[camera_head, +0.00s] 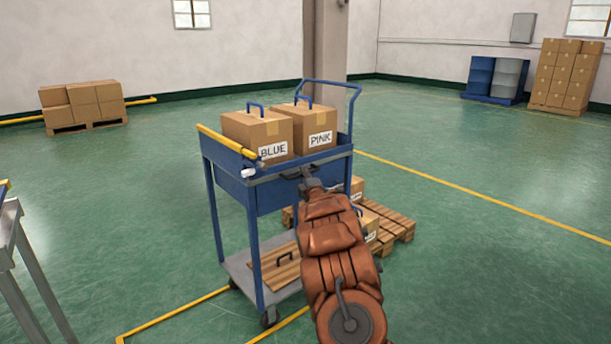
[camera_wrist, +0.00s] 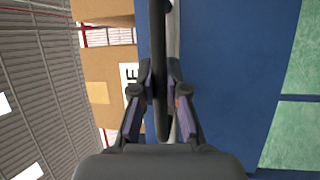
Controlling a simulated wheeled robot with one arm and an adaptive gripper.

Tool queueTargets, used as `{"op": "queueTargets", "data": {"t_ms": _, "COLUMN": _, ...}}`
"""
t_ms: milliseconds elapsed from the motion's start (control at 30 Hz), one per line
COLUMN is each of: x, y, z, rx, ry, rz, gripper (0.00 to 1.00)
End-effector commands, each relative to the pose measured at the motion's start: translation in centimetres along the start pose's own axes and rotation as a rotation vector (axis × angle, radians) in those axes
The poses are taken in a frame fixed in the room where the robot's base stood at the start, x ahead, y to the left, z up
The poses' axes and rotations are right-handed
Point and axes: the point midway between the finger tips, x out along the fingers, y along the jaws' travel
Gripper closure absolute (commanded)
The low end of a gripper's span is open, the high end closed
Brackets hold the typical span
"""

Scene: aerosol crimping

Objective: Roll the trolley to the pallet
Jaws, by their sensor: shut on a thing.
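The blue trolley (camera_head: 272,193) stands in front of me; its near side panel fills the middle of the wrist view (camera_wrist: 235,80). My gripper (camera_head: 306,178) is at the top of that side. In the wrist view my gripper (camera_wrist: 162,78) is shut on a dark bar (camera_wrist: 160,25) running along the panel. Two cartons labelled BLUE (camera_head: 258,133) and PINK (camera_head: 315,127) sit on the trolley's top. A low wooden pallet (camera_head: 400,227) lies on the floor just behind and right of the trolley, with cartons on it. My arm hides part of the pallet and its cartons.
A wooden panel with a handle (camera_head: 276,268) lies on the lower shelf. A grey metal stand (camera_head: 22,262) is at the left edge. A column (camera_head: 326,45) rises behind the trolley. Stacked cartons (camera_head: 82,103) stand far left. The right-hand floor is clear.

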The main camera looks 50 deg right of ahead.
Motion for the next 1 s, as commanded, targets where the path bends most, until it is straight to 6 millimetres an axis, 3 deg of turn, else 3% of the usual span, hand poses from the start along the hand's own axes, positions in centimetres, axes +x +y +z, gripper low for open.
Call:
{"op": "queueTargets", "data": {"t_ms": 67, "x": 0.0, "y": 0.1, "z": 0.3, "rx": 0.001, "ry": -0.005, "rz": 0.002, "gripper": 1.00}}
{"op": "queueTargets", "data": {"t_ms": 100, "x": 0.0, "y": 0.1, "z": 0.3, "rx": 0.001, "ry": -0.005, "rz": 0.002, "gripper": 0.86}}
{"op": "queueTargets", "data": {"t_ms": 333, "x": 0.0, "y": 0.1, "z": 0.3, "rx": 0.001, "ry": -0.005, "rz": 0.002, "gripper": 0.62}}
{"op": "queueTargets", "data": {"t_ms": 767, "x": -0.4, "y": 0.2, "z": 0.2, "rx": 0.000, "ry": -0.004, "rz": 0.003, "gripper": 0.61}}
{"op": "queueTargets", "data": {"t_ms": 1000, "x": -2.3, "y": 0.1, "z": 0.3, "rx": 0.000, "ry": -0.006, "rz": -0.001, "gripper": 0.61}}
